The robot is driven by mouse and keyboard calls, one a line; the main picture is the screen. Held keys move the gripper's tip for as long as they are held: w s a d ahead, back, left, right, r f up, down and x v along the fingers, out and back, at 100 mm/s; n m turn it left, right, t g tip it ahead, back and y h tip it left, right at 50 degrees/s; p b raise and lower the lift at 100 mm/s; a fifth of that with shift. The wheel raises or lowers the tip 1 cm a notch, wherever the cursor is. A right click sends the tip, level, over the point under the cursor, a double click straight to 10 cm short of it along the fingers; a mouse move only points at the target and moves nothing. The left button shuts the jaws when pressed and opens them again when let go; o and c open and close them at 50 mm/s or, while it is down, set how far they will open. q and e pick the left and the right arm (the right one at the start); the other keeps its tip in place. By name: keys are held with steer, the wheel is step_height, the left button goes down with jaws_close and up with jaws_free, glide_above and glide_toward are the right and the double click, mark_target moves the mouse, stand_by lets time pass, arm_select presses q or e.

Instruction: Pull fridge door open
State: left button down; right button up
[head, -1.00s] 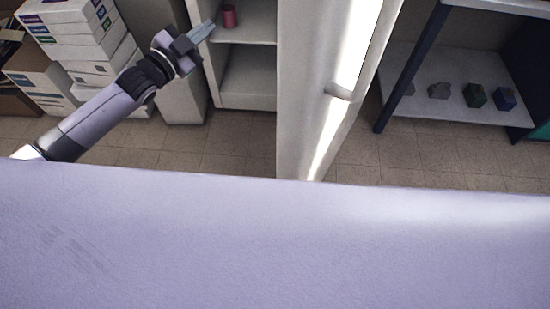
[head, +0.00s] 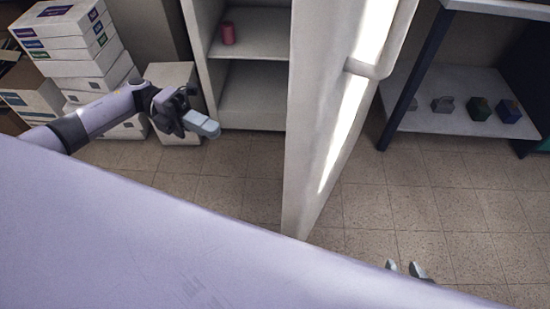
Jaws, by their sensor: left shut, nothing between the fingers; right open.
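The white fridge door (head: 318,110) stands swung wide open, its edge pointing toward me. Its handle (head: 366,69) is on the right-hand face near the top of the view. My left gripper (head: 212,129) is shut and empty, in front of the fridge's lower left side and apart from the door. My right gripper (head: 405,268) shows only its fingertips, open, at the bottom right, away from the door and handle.
Stacked white boxes (head: 70,45) stand at the left. A shelf unit (head: 455,95) with several small blocks stands at the right. Tiled floor (head: 400,215) is clear around the door. My own body fills the lower left.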

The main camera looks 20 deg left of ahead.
mark_target(284, 164)
arm_select(q)
steer(key=d, duration=0.4)
steer(key=s+d+p, duration=0.1)
steer(key=d, duration=0.3)
steer(key=s+d+p, duration=0.1)
steer(key=d, duration=0.4)
steer(key=shift+s+d, duration=0.1)
steer(key=shift+s, duration=0.15)
steer(key=shift+d, duration=0.25)
arm_select(e)
steer(key=shift+s+d+r, duration=0.3)
steer(key=shift+s+r, duration=0.05)
steer(key=shift+r, duration=0.05)
steer(key=shift+w, duration=0.1)
